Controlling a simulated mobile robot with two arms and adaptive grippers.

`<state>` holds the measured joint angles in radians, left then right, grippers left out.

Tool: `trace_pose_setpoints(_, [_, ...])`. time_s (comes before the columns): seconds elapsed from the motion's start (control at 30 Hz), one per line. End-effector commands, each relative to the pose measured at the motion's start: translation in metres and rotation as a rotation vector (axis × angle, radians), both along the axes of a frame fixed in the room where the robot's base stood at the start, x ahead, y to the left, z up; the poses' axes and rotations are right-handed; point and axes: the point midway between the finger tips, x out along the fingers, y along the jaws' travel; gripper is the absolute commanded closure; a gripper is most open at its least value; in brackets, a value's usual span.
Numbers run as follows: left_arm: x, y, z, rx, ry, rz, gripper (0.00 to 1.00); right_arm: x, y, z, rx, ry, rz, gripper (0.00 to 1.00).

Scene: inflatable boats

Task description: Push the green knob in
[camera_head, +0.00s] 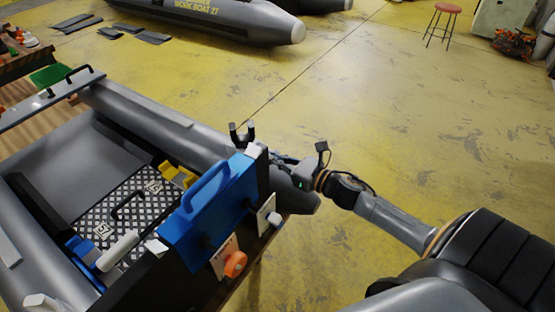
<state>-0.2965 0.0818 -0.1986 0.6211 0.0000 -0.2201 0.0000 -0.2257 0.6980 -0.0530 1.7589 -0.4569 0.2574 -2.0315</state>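No green knob can be made out in the head view. A blue box-like panel with a handle (207,200) stands at the rear of the grey inflatable boat. Below its right side are an orange knob (235,264) on a white plate and a pale grey knob (274,219) on another white plate. My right arm comes in from the right, and my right gripper (286,170) is just right of the blue panel, near the boat's tube. Its fingertips are mostly hidden, so its opening cannot be told. A tiny green spot shows on its body. My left gripper is out of view.
The grey inflatable boat (140,118) has a metal tread floor (130,208). A green bin (50,76) is at upper left. A red stool (442,20) stands far off; the yellow floor between is clear.

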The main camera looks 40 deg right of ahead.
Motion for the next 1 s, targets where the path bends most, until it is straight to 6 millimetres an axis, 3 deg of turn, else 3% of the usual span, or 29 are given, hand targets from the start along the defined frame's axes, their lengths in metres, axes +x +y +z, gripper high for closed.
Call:
trace_pose_setpoints(0.33, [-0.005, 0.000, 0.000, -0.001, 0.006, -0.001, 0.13, -0.009, -0.004, -0.001, 0.000, 0.002, -0.002, 1.00])
trace_pose_setpoints(0.8, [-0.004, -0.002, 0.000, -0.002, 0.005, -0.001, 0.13, -0.086, -0.035, -0.001, -0.001, 0.004, -0.003, 1.00])
trace_pose_setpoints(1.0, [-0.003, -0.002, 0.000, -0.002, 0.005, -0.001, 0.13, -0.107, -0.044, -0.001, 0.001, 0.001, -0.002, 1.00])
